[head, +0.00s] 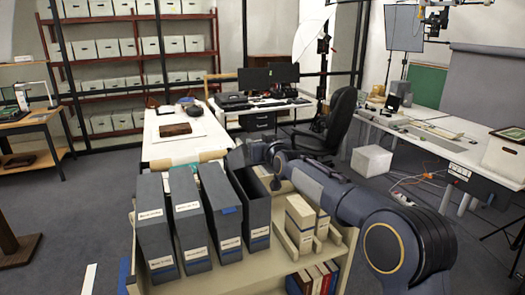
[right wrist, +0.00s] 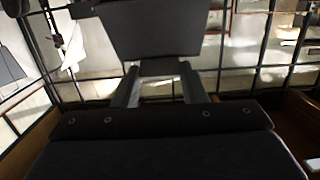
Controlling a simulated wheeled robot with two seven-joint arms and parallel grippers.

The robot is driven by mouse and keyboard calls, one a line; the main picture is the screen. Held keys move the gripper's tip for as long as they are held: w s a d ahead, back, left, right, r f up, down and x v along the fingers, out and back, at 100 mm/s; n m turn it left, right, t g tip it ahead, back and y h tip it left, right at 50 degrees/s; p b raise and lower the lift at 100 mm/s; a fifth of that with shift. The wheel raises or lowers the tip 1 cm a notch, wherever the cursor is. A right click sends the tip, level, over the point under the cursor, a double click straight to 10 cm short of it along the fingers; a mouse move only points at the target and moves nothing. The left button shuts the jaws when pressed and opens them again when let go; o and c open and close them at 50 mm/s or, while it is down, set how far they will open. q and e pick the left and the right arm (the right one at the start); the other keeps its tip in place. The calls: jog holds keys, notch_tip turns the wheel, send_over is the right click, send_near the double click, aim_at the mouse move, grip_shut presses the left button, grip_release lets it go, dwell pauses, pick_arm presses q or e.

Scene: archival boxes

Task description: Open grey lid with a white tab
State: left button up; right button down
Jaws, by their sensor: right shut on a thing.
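Several upright grey archival boxes stand in a row on a cream cart in the head view. The leftmost box (head: 155,235), the second box (head: 188,225), the third box (head: 220,210) and the right box (head: 256,215) have white front labels. The right box shows a dark opening at its top. My right gripper (head: 250,155) is at the top rear of this box. In the right wrist view its fingers (right wrist: 158,72) are shut on a dark grey panel (right wrist: 150,30), which looks like the lid. I cannot make out a white tab on it. My left gripper is out of view.
Cream boxes (head: 300,222) stand right of the grey ones on the cart (head: 265,272), with books (head: 318,278) on a lower shelf. My right arm passes above them. Behind are a table with a brown item (head: 175,129), a desk and an office chair (head: 335,120).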

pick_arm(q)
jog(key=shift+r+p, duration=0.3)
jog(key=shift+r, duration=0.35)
pick_arm(e)
jog(key=shift+w+a+r, duration=0.1)
jog(key=shift+w+r, duration=0.15)
jog(key=shift+r, duration=0.2)
jog(key=shift+w+a+r, duration=0.1)
jog(key=shift+w+r, duration=0.15)
jog(key=shift+r, duration=0.2)
jog(key=c, duration=0.8)
grip_release()
jog(key=shift+f, duration=0.1)
jog(key=shift+c, duration=0.2)
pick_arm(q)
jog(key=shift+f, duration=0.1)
pick_arm(e)
jog(key=shift+s+f, duration=0.1)
jog(key=shift+s+d+b, duration=0.15)
jog(key=shift+s+b, duration=0.2)
jog(key=shift+b, duration=0.05)
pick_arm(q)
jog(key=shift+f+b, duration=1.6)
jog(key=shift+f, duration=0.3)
pick_arm(e)
jog(key=v, duration=0.7)
